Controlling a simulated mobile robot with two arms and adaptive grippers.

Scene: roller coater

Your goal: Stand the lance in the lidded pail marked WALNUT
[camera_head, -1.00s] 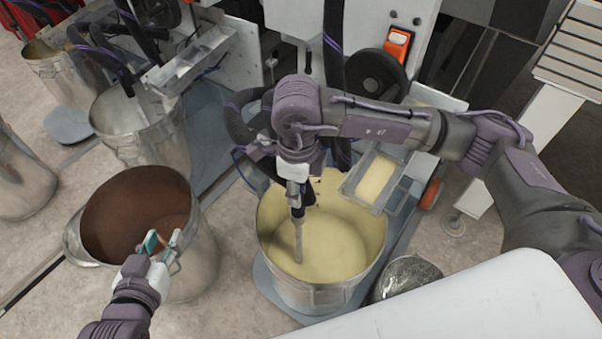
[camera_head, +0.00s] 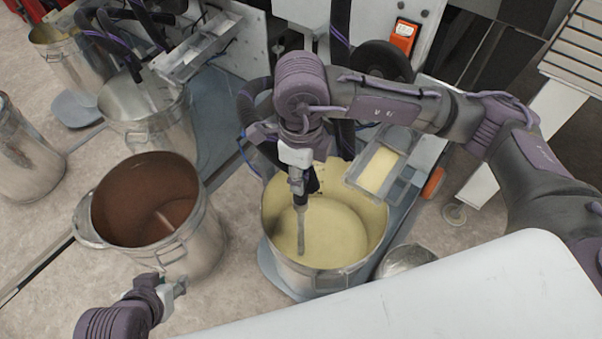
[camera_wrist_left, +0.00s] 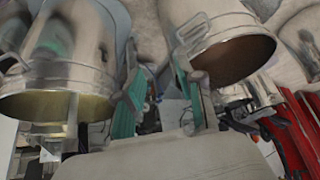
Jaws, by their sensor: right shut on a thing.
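My right gripper (camera_head: 298,182) is shut on the lance (camera_head: 301,232), a thin grey wand with a black upper part. The lance stands nearly upright inside the metal pail of cream-yellow liquid (camera_head: 325,278), its lower end in or close to the liquid. An open metal pail with brown contents (camera_head: 205,235) stands to its left. A round lid (camera_head: 84,222) shows at that pail's left side. I can read no WALNUT marking. My left gripper (camera_head: 178,287) is empty, in front of the brown pail; its green-padded fingers are apart in the left wrist view (camera_wrist_left: 160,95).
More metal pails stand at the back left (camera_head: 150,125) and far left (camera_head: 25,165). A tray of cream liquid (camera_head: 380,170) is right of the yellow pail. A metal bowl-like thing (camera_head: 405,260) is partly hidden by a white surface (camera_head: 420,300).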

